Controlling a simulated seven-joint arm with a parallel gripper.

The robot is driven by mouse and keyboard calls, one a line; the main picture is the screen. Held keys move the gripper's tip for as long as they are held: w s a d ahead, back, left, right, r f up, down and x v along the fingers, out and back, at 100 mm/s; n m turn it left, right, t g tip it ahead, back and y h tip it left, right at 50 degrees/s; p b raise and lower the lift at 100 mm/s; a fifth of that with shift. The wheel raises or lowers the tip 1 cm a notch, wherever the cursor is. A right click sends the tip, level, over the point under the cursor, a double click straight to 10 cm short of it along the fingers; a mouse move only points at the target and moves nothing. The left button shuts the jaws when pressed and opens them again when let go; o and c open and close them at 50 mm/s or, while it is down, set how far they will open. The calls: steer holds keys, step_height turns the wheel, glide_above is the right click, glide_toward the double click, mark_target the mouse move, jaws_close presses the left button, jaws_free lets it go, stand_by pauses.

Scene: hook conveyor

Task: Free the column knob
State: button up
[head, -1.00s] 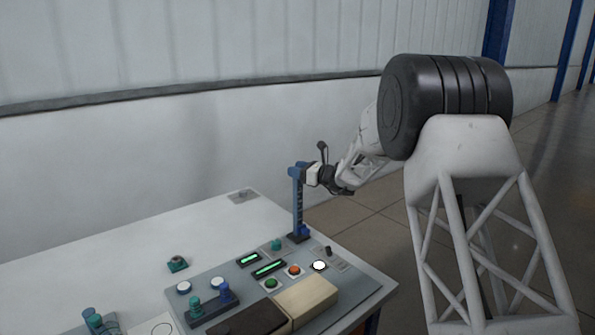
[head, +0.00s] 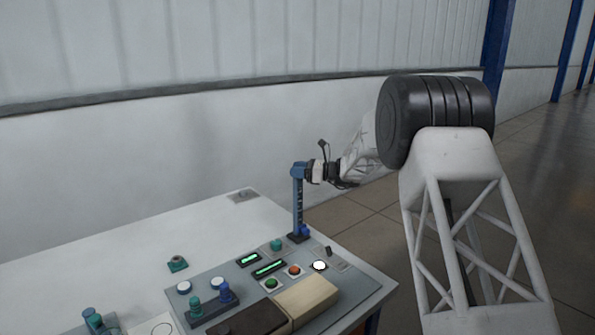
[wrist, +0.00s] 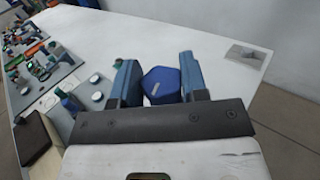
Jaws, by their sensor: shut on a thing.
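The blue column (head: 298,208) stands upright near the back right part of the grey control panel. My gripper (head: 307,171) reaches the knob from the right. In the wrist view the two blue fingers of my gripper (wrist: 160,78) stand on either side of the knob, shut on it. The knob's far side is hidden.
The panel (head: 232,272) carries lit buttons, green displays, a beige box (head: 306,296) and a stand with teal and blue pegs (head: 211,304). A small teal part (head: 177,263) lies on the white table (head: 120,262).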

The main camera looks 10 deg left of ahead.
steer(key=n+g, duration=0.2)
steer(key=g, duration=0.1)
steer(key=n+g, duration=0.2)
steer(key=g, duration=0.2)
steer(key=shift+w+f+h, duration=0.1)
steer(key=shift+h, duration=0.3)
steer(key=shift+d+n+g+h, duration=0.1)
steer(key=shift+n+g+h, duration=0.9)
steer(key=shift+n+g, duration=0.9)
steer(key=shift+g, duration=0.3)
steer(key=o, duration=0.9)
steer(key=shift+r, duration=0.2)
steer(key=shift+s+r, duration=0.2)
steer(key=shift+r, duration=1.5)
steer(key=s+d+r, duration=0.1)
steer(key=s+d, duration=0.3)
steer(key=s, duration=1.1)
steer(key=shift+d+r, duration=0.2)
